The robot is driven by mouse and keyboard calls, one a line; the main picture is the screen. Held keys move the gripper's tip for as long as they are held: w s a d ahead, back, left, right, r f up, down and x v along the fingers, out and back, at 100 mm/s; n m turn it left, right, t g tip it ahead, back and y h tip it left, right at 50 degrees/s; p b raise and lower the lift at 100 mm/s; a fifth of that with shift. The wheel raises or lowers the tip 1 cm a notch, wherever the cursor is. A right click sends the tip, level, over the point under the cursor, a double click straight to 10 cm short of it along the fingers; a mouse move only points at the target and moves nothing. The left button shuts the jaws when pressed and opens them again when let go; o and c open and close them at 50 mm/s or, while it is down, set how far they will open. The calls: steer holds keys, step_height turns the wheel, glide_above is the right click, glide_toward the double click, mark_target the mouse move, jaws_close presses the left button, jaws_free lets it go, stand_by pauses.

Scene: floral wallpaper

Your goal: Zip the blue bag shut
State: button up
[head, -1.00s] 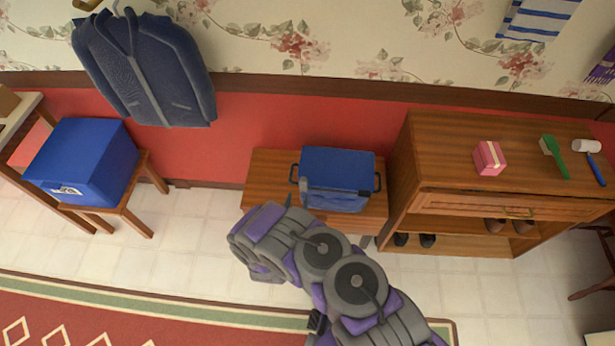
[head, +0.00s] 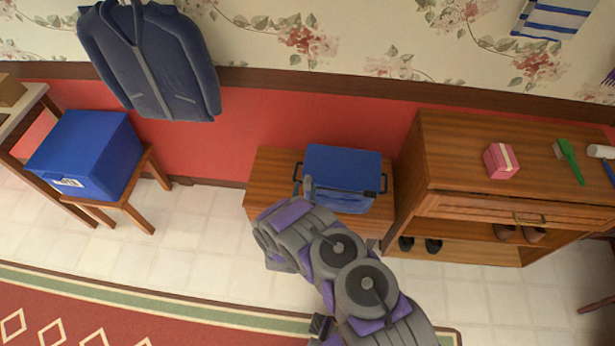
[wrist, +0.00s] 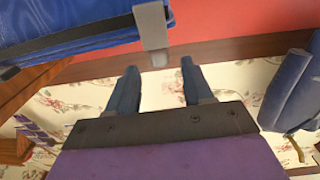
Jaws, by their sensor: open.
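The blue bag (head: 350,165) stands on a low wooden bench in the middle of the head view, with dark handles at its sides. It also fills the upper left of the wrist view (wrist: 65,28), close up. A grey tab (wrist: 152,25) hangs beside the bag's edge there. My gripper (wrist: 157,78) is open and empty, its two fingers spread just short of the tab's end, one to each side. In the head view a grey-blue finger shows at the bag's left front, and my arm hides part of the bench.
A blue box (head: 85,150) with a white label sits on a stool at the left. A wooden cabinet (head: 470,150) stands close on the bag's right, with a pink box (head: 500,160) and a green brush (head: 568,160) on top. A dark jacket (head: 155,60) hangs on the wall.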

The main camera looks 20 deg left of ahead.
mark_target(308, 175)
steer(key=w, duration=0.2)
steer(key=w+b, duration=0.1)
steer(key=w+a, duration=0.1)
steer(key=w, duration=0.1)
steer(key=shift+w, duration=0.3)
steer(key=shift+w+a+b, duration=0.2)
steer(key=shift+w+b, duration=0.2)
steer(key=shift+w, duration=0.25)
steer(key=shift+c, duration=0.2)
